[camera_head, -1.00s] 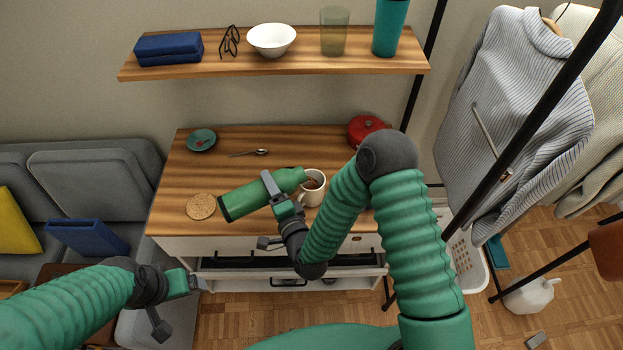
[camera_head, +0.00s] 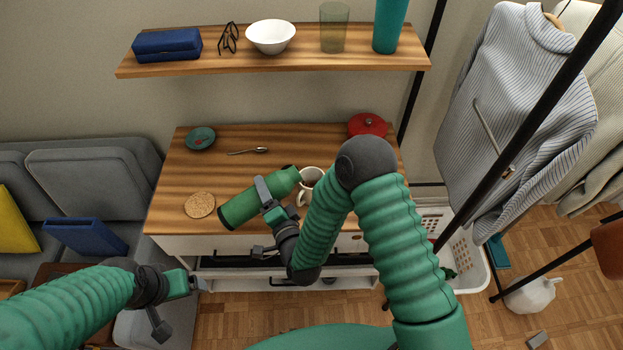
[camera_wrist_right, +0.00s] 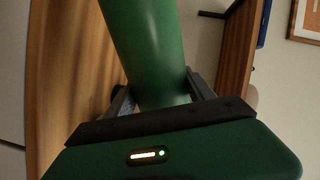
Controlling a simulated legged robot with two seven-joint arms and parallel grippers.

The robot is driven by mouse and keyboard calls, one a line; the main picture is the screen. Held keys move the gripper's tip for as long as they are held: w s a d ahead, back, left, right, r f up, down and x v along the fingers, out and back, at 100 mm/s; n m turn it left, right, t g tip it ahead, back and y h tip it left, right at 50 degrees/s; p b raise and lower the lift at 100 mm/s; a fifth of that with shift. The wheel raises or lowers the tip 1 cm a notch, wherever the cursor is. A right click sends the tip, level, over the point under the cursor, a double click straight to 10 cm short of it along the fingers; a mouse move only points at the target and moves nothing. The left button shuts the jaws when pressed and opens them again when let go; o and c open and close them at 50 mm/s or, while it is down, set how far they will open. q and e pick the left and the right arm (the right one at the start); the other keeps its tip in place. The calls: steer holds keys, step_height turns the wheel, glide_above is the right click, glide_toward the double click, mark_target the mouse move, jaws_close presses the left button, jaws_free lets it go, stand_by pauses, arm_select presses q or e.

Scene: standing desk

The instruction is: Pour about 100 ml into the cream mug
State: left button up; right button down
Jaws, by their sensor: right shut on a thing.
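The green bottle (camera_head: 243,206) is tilted well over, with its open mouth end up and to the right, just left of the cream mug (camera_head: 311,179). My right gripper (camera_head: 266,194) is shut around the bottle's middle. The right wrist view shows the green bottle (camera_wrist_right: 150,55) between the two fingers. The mug stands upright on the desk, partly hidden by my right arm; how full it is I cannot tell. My left gripper (camera_head: 194,284) is in front of the desk, away from both; its jaw opening is unclear.
A cork coaster (camera_head: 200,205), a teal saucer (camera_head: 200,139), a spoon (camera_head: 249,151) and a red lidded pot (camera_head: 367,125) are on the wooden desk (camera_head: 185,175). A shelf (camera_head: 190,66) above holds a white bowl (camera_head: 271,37) and other items.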

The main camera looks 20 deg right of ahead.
steer(key=shift+w+f+n+b, duration=0.15)
steer(key=shift+f+n+b, duration=0.15)
steer(key=shift+b, duration=0.1)
steer(key=shift+d+f+n+b, duration=0.1)
steer(key=shift+f+n+b, duration=0.2)
steer(key=shift+d+r, duration=0.1)
stand_by(1.2)
